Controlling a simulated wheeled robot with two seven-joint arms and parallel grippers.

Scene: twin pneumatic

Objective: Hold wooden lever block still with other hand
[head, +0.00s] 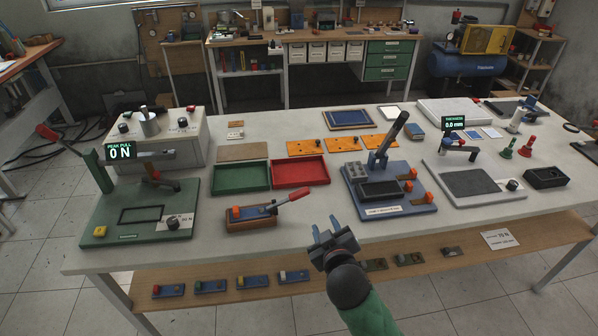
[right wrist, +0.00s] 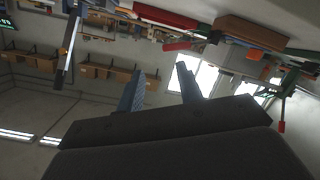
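The wooden lever block (head: 250,224) lies near the front edge of the table, left of centre. It has a blue top plate and a lever with a red handle (head: 293,195) that slants up to the right. My right gripper (head: 325,228) is in front of the table's edge, right of the block and apart from it. Its two fingers stand apart with nothing between them. The right wrist view also shows the open, empty fingers (right wrist: 161,70), with a tilted view of the room and bench behind. My left gripper is not in view.
Green (head: 240,178) and red (head: 300,173) trays sit behind the block. A green press plate (head: 105,210) stands left, and a blue lever fixture (head: 360,195) stands right. A shelf (head: 230,300) with small parts runs below the tabletop (head: 315,225).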

